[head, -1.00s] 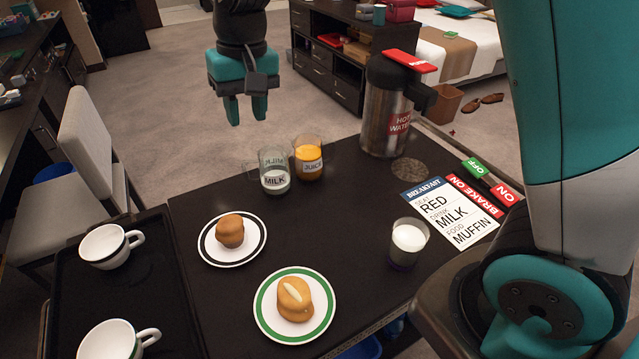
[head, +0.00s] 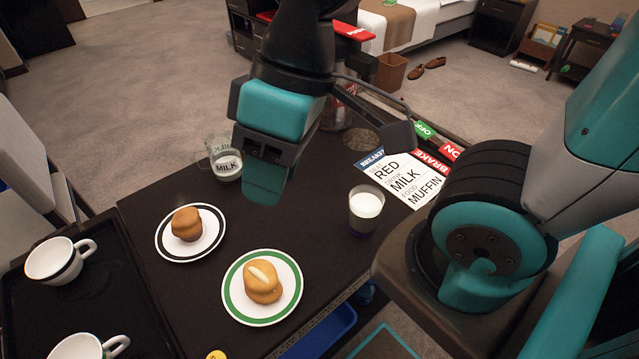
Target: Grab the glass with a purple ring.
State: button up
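A glass of milk (head: 366,208) stands upright on the dark table, right of the plates. A purple band shows faintly around its base. My gripper (head: 265,188) is up and to the left of this glass, pointing down, and apart from it. Its fingers are seen from the side and overlap, so I cannot tell how far apart they are. No object shows in its grasp. A second glass labelled MILK (head: 225,163) stands left of my gripper. The juice glass is hidden behind my gripper.
A muffin plate with a black ring (head: 165,248) and one with a green ring (head: 236,307) stand in front. A breakfast card (head: 405,182) lies right of the milk glass. The hot water flask (head: 338,112) is mostly hidden behind my arm. A tray with cups (head: 100,270) is at left.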

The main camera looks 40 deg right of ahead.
aim_at(366, 202)
jog(key=u, duration=0.05)
jog(key=k, duration=0.5)
jog(key=z, duration=3.15)
jog(key=i, duration=0.5)
jog(key=u, duration=3.1)
